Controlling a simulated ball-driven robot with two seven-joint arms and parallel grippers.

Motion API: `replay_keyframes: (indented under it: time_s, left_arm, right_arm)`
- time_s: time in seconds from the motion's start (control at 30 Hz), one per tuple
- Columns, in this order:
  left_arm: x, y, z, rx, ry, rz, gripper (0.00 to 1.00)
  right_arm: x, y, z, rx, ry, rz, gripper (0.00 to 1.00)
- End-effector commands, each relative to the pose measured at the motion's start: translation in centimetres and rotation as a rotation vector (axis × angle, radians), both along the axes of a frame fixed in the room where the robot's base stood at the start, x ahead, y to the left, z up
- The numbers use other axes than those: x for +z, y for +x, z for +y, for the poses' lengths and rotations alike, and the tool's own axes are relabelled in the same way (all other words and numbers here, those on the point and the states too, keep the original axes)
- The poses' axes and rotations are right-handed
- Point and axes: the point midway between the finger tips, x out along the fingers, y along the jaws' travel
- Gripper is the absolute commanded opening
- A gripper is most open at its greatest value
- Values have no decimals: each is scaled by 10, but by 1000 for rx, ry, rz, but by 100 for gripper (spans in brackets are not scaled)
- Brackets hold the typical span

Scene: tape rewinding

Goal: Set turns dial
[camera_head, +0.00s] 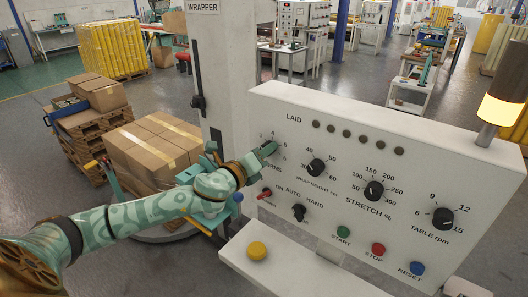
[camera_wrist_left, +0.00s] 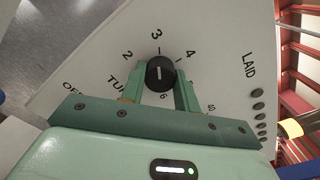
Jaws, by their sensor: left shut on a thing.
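The turns dial is a round black knob (camera_wrist_left: 160,73) with a white pointer line, on the white panel (camera_head: 330,118). In the left wrist view, the numbers 2, 3 and 4 curve around its far side, and its line looks to lie towards 3. My left gripper (camera_head: 266,150) is at the panel's upper left and hides most of this dial in the head view. In the left wrist view, the green fingers of my left gripper (camera_wrist_left: 158,84) are shut on the knob, one on each side. The TURNS label is partly covered. My right gripper is out of view.
The wrap height dial (camera_head: 315,167), stretch dial (camera_head: 374,190) and table rpm dial (camera_head: 443,218) lie to the right. Below are a red switch (camera_head: 266,193), a black switch (camera_head: 299,212) and several push buttons. Cartons (camera_head: 150,150) stand behind my left arm.

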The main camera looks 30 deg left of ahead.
Motion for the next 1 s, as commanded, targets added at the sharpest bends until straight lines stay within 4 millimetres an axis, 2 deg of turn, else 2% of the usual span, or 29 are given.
replay_keyframes:
  time_s: [0.27,1.0]
  left_arm:
    - [1,0,0,2,-141,10,8]
    - [2,0,1,3,-802,62,8]
  right_arm:
    - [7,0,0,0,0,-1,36]
    - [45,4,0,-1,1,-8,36]
